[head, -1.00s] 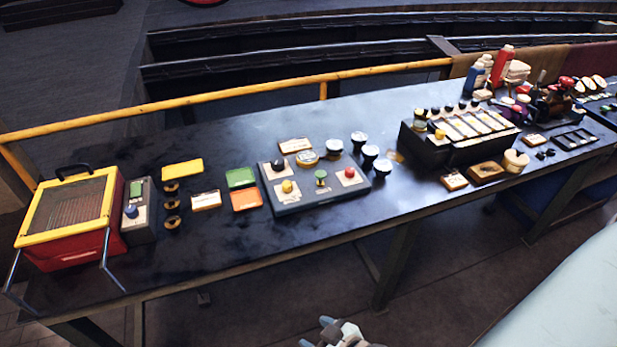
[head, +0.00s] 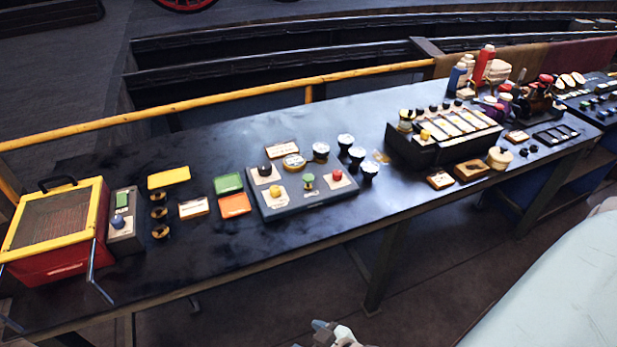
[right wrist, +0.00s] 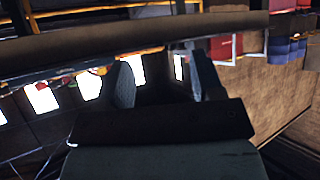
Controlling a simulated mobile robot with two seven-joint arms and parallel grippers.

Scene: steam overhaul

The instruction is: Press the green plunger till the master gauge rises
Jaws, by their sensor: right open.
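The green plunger (head: 309,182) stands upright on a low grey control box (head: 302,199) in the middle of the bench, between a yellow knob (head: 276,190) and a red knob (head: 337,175). A round dial (head: 293,161) lies behind the box, and several dark-rimmed dials (head: 345,143) stand to its right. I cannot tell which one is the master gauge. A gripper, apparently my right, shows partly at the bottom edge of the head view, in front of the bench and well apart from the plunger. In the right wrist view my right gripper (right wrist: 163,75) is open and empty.
A red and yellow box (head: 55,230) stands at the left end of the bench (head: 190,270). A black block with white plates (head: 440,150) stands to the right. A yellow rail (head: 220,98) runs behind. The bench front before the control box is clear.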

